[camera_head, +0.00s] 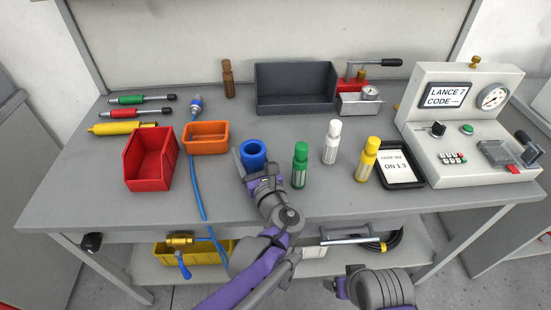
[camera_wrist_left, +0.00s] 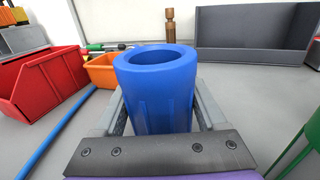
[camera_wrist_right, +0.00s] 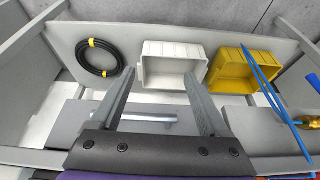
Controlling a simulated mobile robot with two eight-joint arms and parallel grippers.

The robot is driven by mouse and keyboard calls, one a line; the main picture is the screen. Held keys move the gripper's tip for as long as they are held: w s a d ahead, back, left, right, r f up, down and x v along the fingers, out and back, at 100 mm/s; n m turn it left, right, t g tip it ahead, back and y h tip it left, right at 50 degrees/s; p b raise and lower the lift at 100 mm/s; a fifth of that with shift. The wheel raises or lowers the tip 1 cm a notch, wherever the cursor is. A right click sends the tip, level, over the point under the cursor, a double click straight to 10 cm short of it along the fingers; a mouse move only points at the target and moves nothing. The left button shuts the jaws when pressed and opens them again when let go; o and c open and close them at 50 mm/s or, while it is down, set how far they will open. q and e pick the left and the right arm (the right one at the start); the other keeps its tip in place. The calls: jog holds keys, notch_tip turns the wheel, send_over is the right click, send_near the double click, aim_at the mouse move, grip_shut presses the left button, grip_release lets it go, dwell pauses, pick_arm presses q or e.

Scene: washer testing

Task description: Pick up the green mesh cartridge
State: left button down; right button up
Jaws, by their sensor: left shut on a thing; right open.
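The green cartridge (camera_head: 300,165) stands upright on the grey bench, just right of my left gripper; no mesh can be made out at this size. A green edge (camera_wrist_left: 298,150) shows at the right of the left wrist view. My left gripper (camera_head: 254,164) is shut on a blue hollow cylinder (camera_head: 252,148), its fingers on both sides. The cylinder (camera_wrist_left: 158,85) is upright in the left wrist view; whether it touches the bench is hidden. My right gripper (camera_wrist_right: 158,95) is open and empty, in front of the bench over the lower shelf.
White (camera_head: 332,142) and yellow (camera_head: 367,160) cartridges stand right of the green one, near a black-framed sign (camera_head: 405,181) and a test console (camera_head: 465,165). Red (camera_head: 136,172) and orange (camera_head: 206,149) bins and a blue hose (camera_head: 194,185) lie left. A grey tray (camera_head: 295,104) is behind.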

aim_at(301, 156)
jog(key=w+a+r+g, duration=0.1)
jog(key=w+a+r, duration=0.1)
jog(key=w+r, duration=0.5)
jog(key=w+a+r+m+g, duration=0.1)
jog(key=w+a+r, duration=0.2)
jog(key=w+r, duration=0.4)
jog(key=w+a+r+m, duration=0.1)
jog(key=w+r, duration=0.6)
jog(key=r, duration=0.9)
jog(key=shift+a+g, duration=0.4)
jog(key=shift+a, duration=0.5)
jog(key=shift+w+a+r, duration=0.25)
jog(key=shift+a+r, duration=0.05)
jog(key=f, duration=0.4)
jog(key=w+f, duration=0.1)
jog(key=f, duration=0.6)
jog(key=shift+w+f, duration=0.15)
jog(key=shift+f, duration=0.25)
grip_shut()
